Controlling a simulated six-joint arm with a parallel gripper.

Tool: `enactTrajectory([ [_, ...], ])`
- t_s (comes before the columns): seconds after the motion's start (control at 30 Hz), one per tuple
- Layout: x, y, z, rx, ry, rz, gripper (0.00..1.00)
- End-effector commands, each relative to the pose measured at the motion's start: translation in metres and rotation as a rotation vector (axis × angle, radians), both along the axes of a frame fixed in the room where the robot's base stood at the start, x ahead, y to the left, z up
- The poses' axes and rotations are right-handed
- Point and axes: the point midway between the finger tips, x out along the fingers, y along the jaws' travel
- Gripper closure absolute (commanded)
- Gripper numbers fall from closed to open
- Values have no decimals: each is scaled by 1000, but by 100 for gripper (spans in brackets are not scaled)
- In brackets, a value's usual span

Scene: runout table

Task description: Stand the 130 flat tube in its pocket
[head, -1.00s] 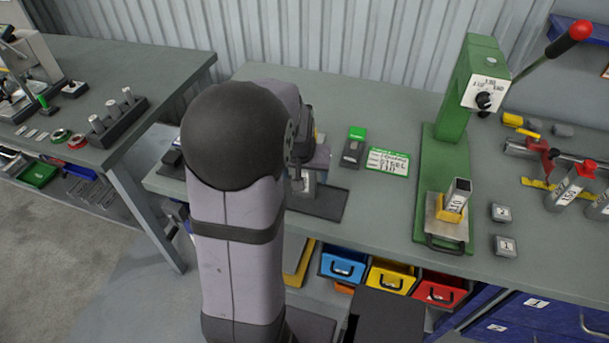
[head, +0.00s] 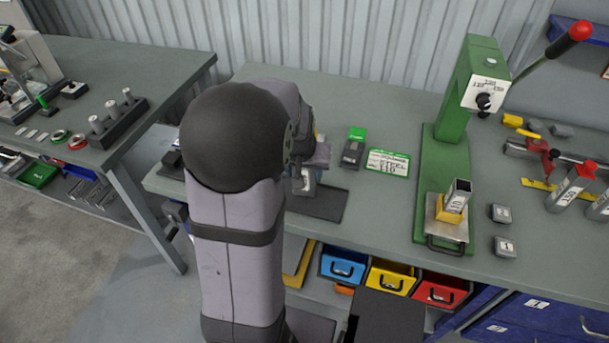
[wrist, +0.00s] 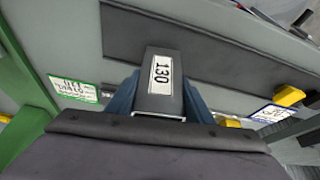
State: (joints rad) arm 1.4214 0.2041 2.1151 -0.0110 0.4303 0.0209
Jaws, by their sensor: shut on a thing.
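The flat tube (wrist: 165,65) is grey with a white label reading 130, seen in the wrist view. It sits between the blue fingers of my gripper (wrist: 158,98), which is shut on it. In the head view my arm hides most of my gripper (head: 304,184), and I cannot make out the tube there. My gripper is by a dark flat strip (head: 322,204) on the bench. The same kind of dark strip runs behind the tube in the wrist view (wrist: 215,45). I cannot tell which place is the tube's pocket.
A green lever press (head: 446,150) stands to the right, with a labelled tube (head: 458,195) in a yellow holder at its base. A green-edged sign (head: 388,163) and a small green-topped device (head: 353,147) lie between. Small blocks (head: 501,213) and more tubes (head: 571,187) are farther right.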

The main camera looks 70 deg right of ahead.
Motion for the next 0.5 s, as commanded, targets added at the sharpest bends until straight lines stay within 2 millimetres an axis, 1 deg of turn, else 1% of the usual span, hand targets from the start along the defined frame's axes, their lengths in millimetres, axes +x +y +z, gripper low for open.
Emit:
enactTrajectory([
  [0.03,0,-2,8,-8,-1,0,84],
  [0.3,0,-2,52,-8,-1,0,84],
  [0.5,0,-1,78,-5,-1,0,84],
])
